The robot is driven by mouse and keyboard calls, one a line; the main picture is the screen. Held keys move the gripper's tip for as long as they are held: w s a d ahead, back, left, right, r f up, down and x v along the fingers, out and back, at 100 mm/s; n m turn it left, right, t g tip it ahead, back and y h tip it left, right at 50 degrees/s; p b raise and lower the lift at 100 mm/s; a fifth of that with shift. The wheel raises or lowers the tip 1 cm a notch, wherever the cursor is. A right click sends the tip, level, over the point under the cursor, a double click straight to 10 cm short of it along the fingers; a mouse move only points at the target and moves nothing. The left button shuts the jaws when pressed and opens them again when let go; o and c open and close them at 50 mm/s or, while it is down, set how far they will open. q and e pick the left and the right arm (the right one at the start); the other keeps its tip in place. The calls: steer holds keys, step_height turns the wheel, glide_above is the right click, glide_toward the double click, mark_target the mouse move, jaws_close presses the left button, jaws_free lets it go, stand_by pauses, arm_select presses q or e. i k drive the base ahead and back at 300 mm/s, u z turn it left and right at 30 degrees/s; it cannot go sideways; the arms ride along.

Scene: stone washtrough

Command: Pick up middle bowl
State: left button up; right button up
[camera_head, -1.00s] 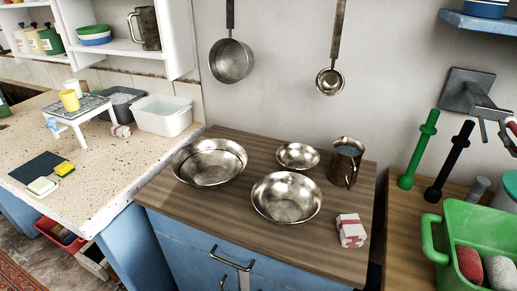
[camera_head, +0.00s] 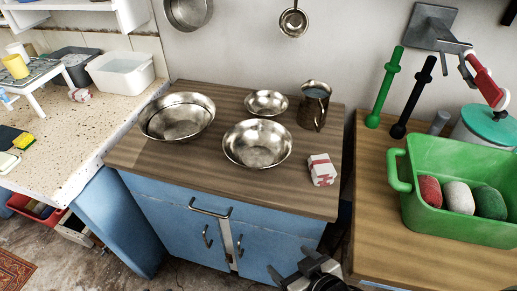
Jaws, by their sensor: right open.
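Three shiny metal bowls stand upright on the brown wooden counter (camera_head: 180,160). The large bowl (camera_head: 177,118) is at the left, the smallest bowl (camera_head: 266,103) is at the back, and the medium-sized bowl (camera_head: 257,144) is at the front, between them and the counter's front edge. All three look empty. My right gripper (camera_head: 290,272) shows at the bottom edge, in front of the blue cabinet doors and below the counter top. It is open, empty and well apart from the bowls. My left gripper is not in view.
A metal jug (camera_head: 314,106) and a red-and-white wrapped block (camera_head: 322,170) stand right of the bowls. A green tub (camera_head: 460,222) with several coloured items is on the right counter. A white basin (camera_head: 120,75) is at the left. The counter's front strip is clear.

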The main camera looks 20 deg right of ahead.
mark_target(254, 144)
steer(key=z, duration=0.05)
steer(key=k, duration=1.1)
steer(key=u, duration=0.75)
steer(key=i, duration=1.4)
steer(key=z, duration=0.7)
